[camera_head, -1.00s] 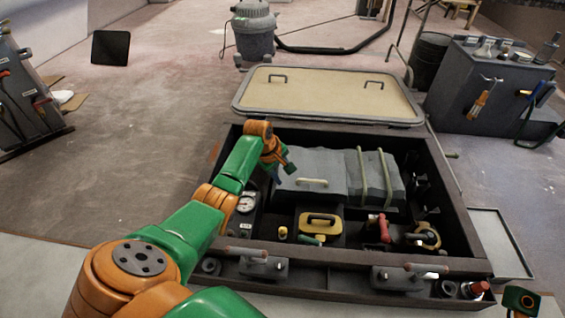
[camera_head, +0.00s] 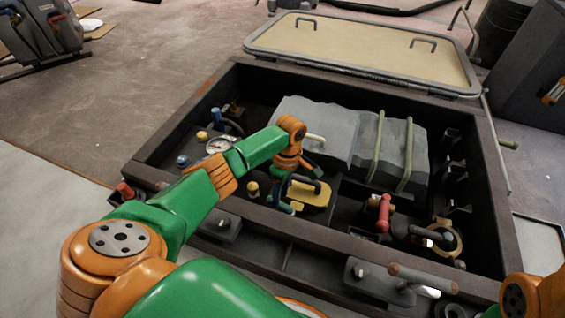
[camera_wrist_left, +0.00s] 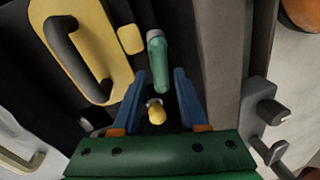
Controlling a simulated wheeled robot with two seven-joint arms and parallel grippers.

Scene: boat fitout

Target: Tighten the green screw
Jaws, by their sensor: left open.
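The green screw shows in the left wrist view as a green handle (camera_wrist_left: 158,62) with a grey rounded end. It lies just ahead of my left gripper's blue fingertips (camera_wrist_left: 160,80), roughly centred between them. The gripper is open; I cannot tell whether a finger touches the handle. A small yellow knob (camera_wrist_left: 156,112) shows between the fingers, nearer the palm. In the head view my left gripper (camera_head: 284,190) points down into the open box beside the yellow handled plate (camera_head: 308,196), partly hiding the screw area. Only part of my right arm shows at the lower right; its gripper is out of view.
A grey block (camera_head: 330,130) with green straps fills the back of the dark box (camera_head: 165,135). A red-handled valve (camera_head: 383,212) and a round yellowish fitting (camera_head: 443,238) stand to the right. A gauge (camera_head: 218,145) is at left. The beige lid (camera_head: 360,50) lies behind.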

